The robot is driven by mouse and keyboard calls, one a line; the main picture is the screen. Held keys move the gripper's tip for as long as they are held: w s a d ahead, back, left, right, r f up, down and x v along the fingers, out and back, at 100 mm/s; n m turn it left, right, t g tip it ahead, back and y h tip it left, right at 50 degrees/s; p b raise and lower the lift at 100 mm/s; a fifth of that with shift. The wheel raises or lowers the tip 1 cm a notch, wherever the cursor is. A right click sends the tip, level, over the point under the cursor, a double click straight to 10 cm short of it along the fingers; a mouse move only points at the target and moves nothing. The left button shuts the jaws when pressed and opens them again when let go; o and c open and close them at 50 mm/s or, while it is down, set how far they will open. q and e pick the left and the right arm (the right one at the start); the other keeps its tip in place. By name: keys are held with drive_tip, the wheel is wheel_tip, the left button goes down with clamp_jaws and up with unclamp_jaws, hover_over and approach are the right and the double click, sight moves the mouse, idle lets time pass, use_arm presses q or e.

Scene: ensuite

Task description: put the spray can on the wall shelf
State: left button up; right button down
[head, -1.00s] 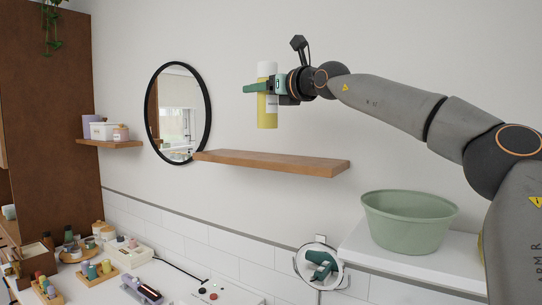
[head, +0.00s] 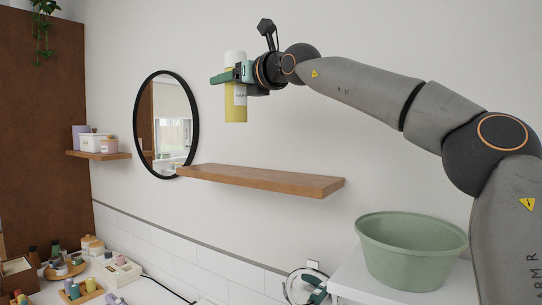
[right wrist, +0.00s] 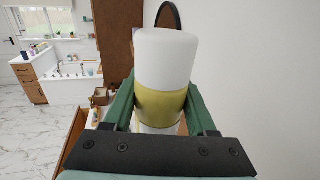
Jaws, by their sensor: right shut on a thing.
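The spray can (head: 236,100) is yellow with a white top and a pale label. My right gripper (head: 232,75) is shut on it and holds it upright in the air. In the right wrist view the can (right wrist: 165,60) stands between the two green fingers (right wrist: 158,108). The wall shelf (head: 262,180) is a long brown wooden board with a bare top. The can is above the shelf's left half in the head view, with a clear gap below it. Whether it is straight over the board in depth I cannot tell. My left gripper is not in view.
A round black-framed mirror (head: 167,125) hangs left of the shelf. A smaller shelf (head: 100,155) farther left holds a few containers. A green basin (head: 412,250) stands on a white surface at lower right. Small bottles and boxes crowd the counter at lower left.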

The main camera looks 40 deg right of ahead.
drive_tip(key=s+d+f, duration=0.2)
drive_tip(key=d+f, duration=0.2)
drive_tip(key=s+d+f, duration=0.2)
drive_tip(key=d+f, duration=0.2)
drive_tip(key=s+d+f, duration=0.2)
drive_tip(key=d+f, duration=0.2)
drive_tip(key=shift+d+f, duration=0.1)
drive_tip(key=shift+f, duration=0.15)
idle(0.6)
drive_tip(key=shift+f, duration=0.15)
drive_tip(key=shift+c, duration=1)
unclamp_jaws()
